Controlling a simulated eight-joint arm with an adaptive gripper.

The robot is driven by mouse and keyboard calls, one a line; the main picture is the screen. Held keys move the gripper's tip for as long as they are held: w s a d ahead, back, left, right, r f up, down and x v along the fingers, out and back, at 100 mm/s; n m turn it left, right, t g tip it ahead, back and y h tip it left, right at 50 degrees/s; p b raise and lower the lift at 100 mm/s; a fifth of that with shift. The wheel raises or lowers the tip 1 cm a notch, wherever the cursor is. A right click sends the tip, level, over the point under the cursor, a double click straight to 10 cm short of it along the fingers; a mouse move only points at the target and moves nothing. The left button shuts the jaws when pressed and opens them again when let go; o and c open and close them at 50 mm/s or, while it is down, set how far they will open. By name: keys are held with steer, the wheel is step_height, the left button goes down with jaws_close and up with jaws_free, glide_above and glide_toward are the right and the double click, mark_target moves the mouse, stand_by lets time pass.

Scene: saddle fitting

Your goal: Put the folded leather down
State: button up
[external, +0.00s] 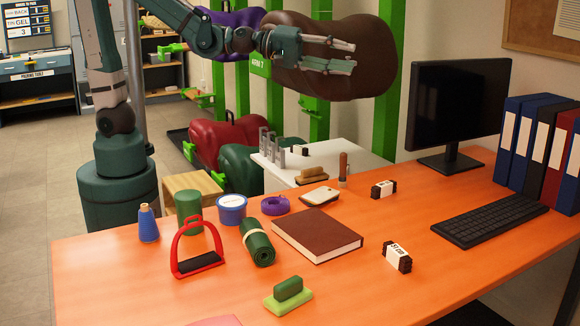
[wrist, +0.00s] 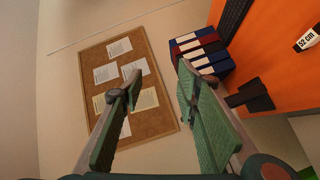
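My gripper (external: 352,56) is raised high above the back of the desk, in front of a large brown saddle-like form (external: 345,85). In the wrist view my gripper (wrist: 158,80) has its two green fingers spread apart with nothing between them. I cannot pick out the folded leather for certain. A green roll with a pale band (external: 257,242) lies on the orange desk (external: 110,275), left of a brown book-like block (external: 316,235). A pink piece (external: 215,321) is cut off at the bottom edge of the external view.
A red stirrup (external: 197,248), blue spool (external: 148,223), blue tub (external: 232,209), purple coil (external: 275,205) and green brush-like block (external: 288,294) stand on the desk. A monitor (external: 455,105), keyboard (external: 490,220) and binders (external: 540,140) fill the right.

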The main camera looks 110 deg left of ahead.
steer(key=s+d+f+m+g+h, duration=0.15)
steer(key=s+d+f+m, duration=0.25)
steer(key=s, duration=0.4)
steer(key=s+d+f+m+g+h, duration=0.1)
steer(key=s+d+f+m+g, duration=0.25)
steer(key=s, duration=0.45)
steer(key=s+f+m+g+y, duration=0.1)
steer(key=s+f+m+g, duration=0.1)
steer(key=s, duration=0.7)
steer(key=s+a+f+m+g+y, duration=0.1)
steer(key=s+f+m+g, duration=0.1)
steer(key=s+f+m, duration=0.2)
steer(key=s+f, duration=0.3)
steer(key=s, duration=0.2)
steer(key=shift+s+a+f+m+g, duration=0.25)
steer(key=shift+s+m+g, duration=0.05)
steer(key=shift+s+m, duration=0.1)
steer(key=shift+o, duration=0.5)
steer(key=shift+w+y, duration=0.15)
steer(key=shift+y, duration=0.1)
